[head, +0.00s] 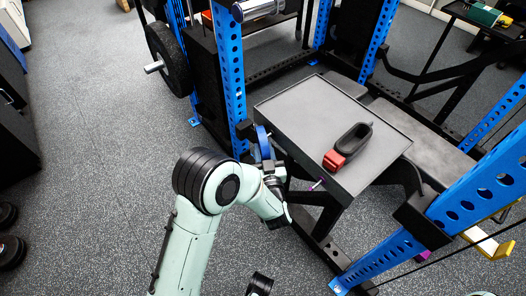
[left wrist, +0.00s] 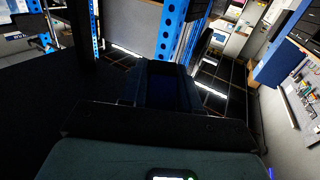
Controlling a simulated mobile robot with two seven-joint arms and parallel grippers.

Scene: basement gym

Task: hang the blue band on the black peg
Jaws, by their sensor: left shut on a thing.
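My left gripper (head: 268,160) is beside the left edge of the grey tray-topped stand, shut on the blue band (head: 263,141). The band stands up from the jaws as a narrow blue loop seen nearly edge-on. In the left wrist view a dark blue shape (left wrist: 168,92) between the dark finger parts looks like the band. A small black part (head: 245,130) sticks out at the blue rack upright, just left of the band. It may be the black peg; I cannot tell whether the band touches it or is around it. My right gripper is not in view.
The grey tray top (head: 300,104) carries a black open holder with a red end (head: 350,143). Blue rack uprights (head: 229,75) and a weight plate (head: 168,58) stand close. Open floor (head: 90,130) lies left.

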